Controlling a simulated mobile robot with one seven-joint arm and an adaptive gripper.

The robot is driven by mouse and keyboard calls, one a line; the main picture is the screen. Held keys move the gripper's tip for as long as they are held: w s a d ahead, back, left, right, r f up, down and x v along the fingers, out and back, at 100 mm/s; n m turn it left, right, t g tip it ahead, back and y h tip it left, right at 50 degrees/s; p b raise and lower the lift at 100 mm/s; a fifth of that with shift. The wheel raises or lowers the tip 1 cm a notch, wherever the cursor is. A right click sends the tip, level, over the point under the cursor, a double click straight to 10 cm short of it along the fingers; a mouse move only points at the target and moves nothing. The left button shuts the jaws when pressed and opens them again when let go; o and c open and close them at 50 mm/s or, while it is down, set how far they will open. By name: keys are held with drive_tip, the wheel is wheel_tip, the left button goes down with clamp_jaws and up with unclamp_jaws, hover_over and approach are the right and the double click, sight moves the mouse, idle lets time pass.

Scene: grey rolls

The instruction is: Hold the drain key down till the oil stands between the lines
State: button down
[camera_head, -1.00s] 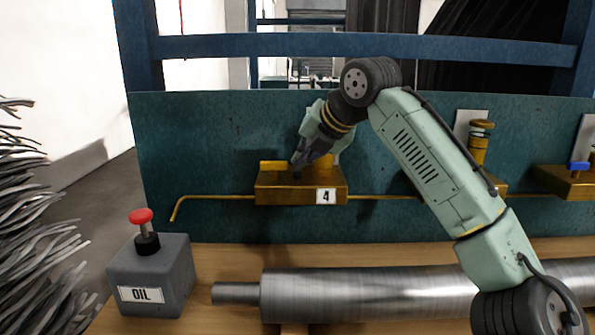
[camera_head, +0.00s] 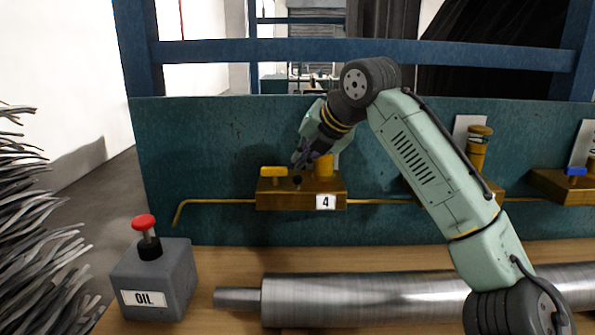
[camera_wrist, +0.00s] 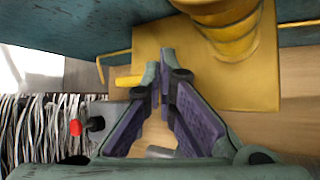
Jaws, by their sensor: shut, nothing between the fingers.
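A brass block (camera_head: 275,199) with a label 4 (camera_head: 326,202) is fixed on the teal panel. A yellow key (camera_head: 273,171) stands on a short stem at its left; it also shows in the wrist view (camera_wrist: 128,80). A dark round spot (camera_head: 297,180) shows on the block beside it. A gold cylindrical fitting (camera_head: 324,165) rises at the right of the block and shows large in the wrist view (camera_wrist: 235,35). My gripper (camera_head: 301,164) is shut and empty, just above the block between key and fitting. No oil level or lines are visible.
A grey box marked OIL (camera_head: 155,280) with a red button (camera_head: 144,222) stands front left. A steel roll (camera_head: 365,298) lies in front. A brass pipe (camera_head: 215,201) runs along the panel. More fittings stand right, one with a blue key (camera_head: 577,169). Grey bristles (camera_head: 35,215) fill the left.

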drive_tip(key=shift+r, duration=0.1)
wheel_tip(320, 180, up, 5)
drive_tip(key=p, duration=0.5)
idle(0.5)
